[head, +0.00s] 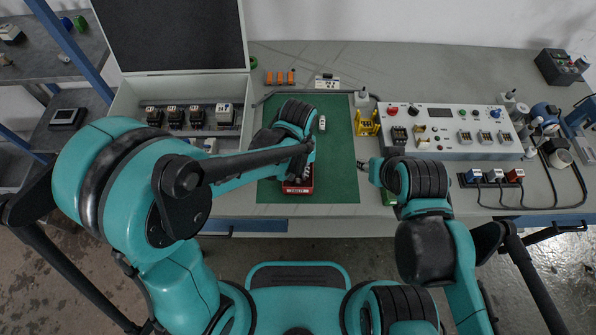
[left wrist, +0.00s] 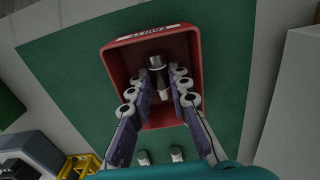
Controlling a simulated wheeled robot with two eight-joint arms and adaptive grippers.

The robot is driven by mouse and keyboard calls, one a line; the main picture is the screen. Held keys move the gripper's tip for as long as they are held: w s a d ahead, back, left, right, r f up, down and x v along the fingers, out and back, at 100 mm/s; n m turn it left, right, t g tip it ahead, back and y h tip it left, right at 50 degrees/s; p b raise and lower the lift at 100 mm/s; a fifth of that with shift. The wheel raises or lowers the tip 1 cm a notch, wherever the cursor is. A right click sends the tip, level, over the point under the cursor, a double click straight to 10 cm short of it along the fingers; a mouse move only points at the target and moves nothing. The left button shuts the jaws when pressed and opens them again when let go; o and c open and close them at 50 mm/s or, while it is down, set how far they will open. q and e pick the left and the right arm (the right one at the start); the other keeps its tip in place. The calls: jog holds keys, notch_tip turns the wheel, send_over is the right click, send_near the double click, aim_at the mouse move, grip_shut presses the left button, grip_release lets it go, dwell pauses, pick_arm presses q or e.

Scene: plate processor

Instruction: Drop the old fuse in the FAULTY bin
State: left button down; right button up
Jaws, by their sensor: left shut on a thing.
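The red FAULTY bin (head: 298,189) stands on the green mat near the bench's front edge, partly hidden by my left arm. In the left wrist view the open bin (left wrist: 192,107) shows with its white label at the top. My left gripper (left wrist: 161,78) is shut on the old fuse (left wrist: 156,63), which has a silver cap and a dark body. The fuse is over the bin's opening, between its walls; its exact height is unclear. In the head view this gripper is mostly hidden by my arm. My right gripper (head: 370,168) is near the mat's right edge, its fingers unclear.
Small pale-capped cylinders (left wrist: 176,153) are on the mat (head: 338,160) outside the bin. A yellow stand (head: 367,124) and a control panel (head: 450,128) are to the right. An open grey case (head: 128,103) is at the left. The mat's right part is mostly clear.

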aim_at(298, 174)
pick_arm(q)
jog(key=c, duration=1.7)
grip_release()
jog(key=shift+f, duration=0.1)
notch_tip(298, 174, up, 12)
jog(key=p, duration=0.5)
jog(key=s+a+r+t, duration=0.1)
jog(key=a+r+t, duration=0.1)
jog(key=a, duration=0.4)
jog(key=s+a+r+t, duration=0.2)
jog(key=a, duration=0.4)
jog(key=s+a+r+t, duration=0.2)
jog(key=a+r+t, duration=0.1)
jog(key=a, duration=0.2)
jog(key=shift+s+a, duration=0.1)
jog(key=shift+a, duration=0.3)
jog(key=shift+f, duration=0.25)
